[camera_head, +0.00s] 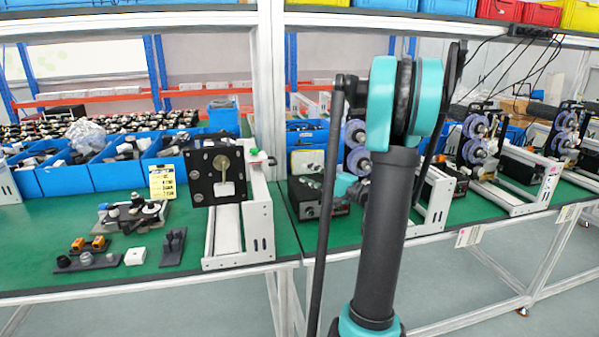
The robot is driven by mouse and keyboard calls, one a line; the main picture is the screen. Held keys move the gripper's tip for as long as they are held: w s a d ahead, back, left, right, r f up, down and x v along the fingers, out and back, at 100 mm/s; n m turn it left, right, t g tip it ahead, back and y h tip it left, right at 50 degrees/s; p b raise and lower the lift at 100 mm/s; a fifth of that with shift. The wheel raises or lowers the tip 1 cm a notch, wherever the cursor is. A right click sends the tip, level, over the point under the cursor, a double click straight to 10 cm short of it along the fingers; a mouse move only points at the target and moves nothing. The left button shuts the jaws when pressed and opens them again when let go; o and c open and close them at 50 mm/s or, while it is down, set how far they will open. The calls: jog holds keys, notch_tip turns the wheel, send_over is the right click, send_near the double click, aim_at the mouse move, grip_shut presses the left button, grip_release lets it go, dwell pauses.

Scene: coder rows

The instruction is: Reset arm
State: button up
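My arm (383,215) stands upright in front of the workbench, right of the picture's middle. Its dark link rises from a teal joint at the bottom to a large teal and black joint near the top. A small teal part shows just left of the link, partly hidden behind it. I cannot make out my gripper or its fingers in this view. Nothing held by the arm can be seen.
A green-topped bench (30,240) runs across the view. On it stand a coder machine (240,215), small parts on dark plates (88,262), a white block (135,256) and blue bins (65,178). More coder machines (490,165) stand right. A white post (271,80) rises mid-left.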

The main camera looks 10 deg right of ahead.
jog(key=shift+s+d, duration=0.25)
jog(key=s+a+f+n+g+h, duration=0.2)
jog(key=s+a+f+h, duration=0.1)
jog(key=f, duration=0.1)
jog(key=s+a+f+n+g+h, duration=0.2)
jog(key=s+a+f+h, duration=0.1)
jog(key=f, duration=0.2)
jog(key=s+a+f+n+g+h, duration=0.2)
jog(key=s+a+f+g+h, duration=0.1)
jog(key=f, duration=0.2)
jog(key=shift+a+f+n, duration=0.1)
jog(key=shift+f+n, duration=0.1)
jog(key=shift+n, duration=0.2)
jog(key=s+d+f+n+g+h, duration=0.1)
jog(key=s+f+n+h, duration=0.1)
jog(key=s, duration=0.6)
jog(key=s+d+f+n+g+h, duration=0.1)
jog(key=s+d+f+h, duration=0.1)
jog(key=s+f, duration=0.3)
jog(key=s, duration=0.3)
jog(key=shift+d+f+n+g+h, duration=0.3)
jog(key=shift+n+h, duration=0.1)
